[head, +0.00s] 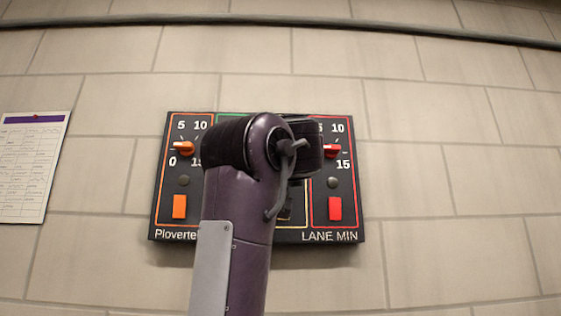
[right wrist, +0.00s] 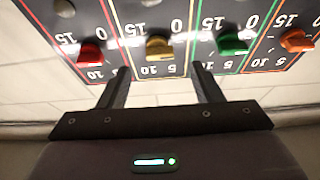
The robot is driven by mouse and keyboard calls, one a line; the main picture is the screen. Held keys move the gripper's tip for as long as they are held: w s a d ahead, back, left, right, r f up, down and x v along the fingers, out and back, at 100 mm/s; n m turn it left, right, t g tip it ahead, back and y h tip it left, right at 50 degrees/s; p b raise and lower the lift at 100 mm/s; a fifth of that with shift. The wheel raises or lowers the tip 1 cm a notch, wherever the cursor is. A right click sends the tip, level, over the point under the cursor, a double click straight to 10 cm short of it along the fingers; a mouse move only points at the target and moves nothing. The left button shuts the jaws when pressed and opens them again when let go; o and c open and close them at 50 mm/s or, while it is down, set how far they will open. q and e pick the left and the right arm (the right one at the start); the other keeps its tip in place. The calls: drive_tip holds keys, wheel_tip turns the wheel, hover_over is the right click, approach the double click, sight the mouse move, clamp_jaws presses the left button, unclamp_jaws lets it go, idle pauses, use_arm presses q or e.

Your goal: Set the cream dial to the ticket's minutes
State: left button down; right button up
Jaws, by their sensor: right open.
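The cream dial (right wrist: 158,47) shows in the right wrist view as a tan-yellow knob on a dark panel with upside-down numbers; its setting is not clear. My right gripper (right wrist: 160,68) is open and empty, one finger at each side of the cream dial in the picture. I cannot tell whether the fingers touch it. In the head view my right arm hides the cream dial and the gripper. A paper sheet (head: 33,168) with a purple header hangs at the left; its writing is too small to read, so I cannot tell whether it is the ticket.
The dark panel (head: 300,236) is on a tiled wall. A green dial (right wrist: 232,44) neighbours the cream one.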

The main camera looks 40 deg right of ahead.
drive_tip(key=p+x, duration=0.5)
drive_tip(key=x, duration=0.2)
drive_tip(key=shift+r, duration=0.3)
drive_tip(key=shift+s+a, duration=0.1)
drive_tip(key=shift+s, duration=0.1)
drive_tip(key=shift+c, duration=1.1)
drive_tip(key=c, duration=0.5)
use_arm(q)
wheel_tip(320, 180, up, 5)
drive_tip(key=s+a, duration=0.1)
drive_tip(key=s, duration=0.1)
drive_tip(key=shift+s+r, duration=0.15)
drive_tip(key=shift+s, duration=0.25)
use_arm(e)
drive_tip(key=shift+c, duration=1.4)
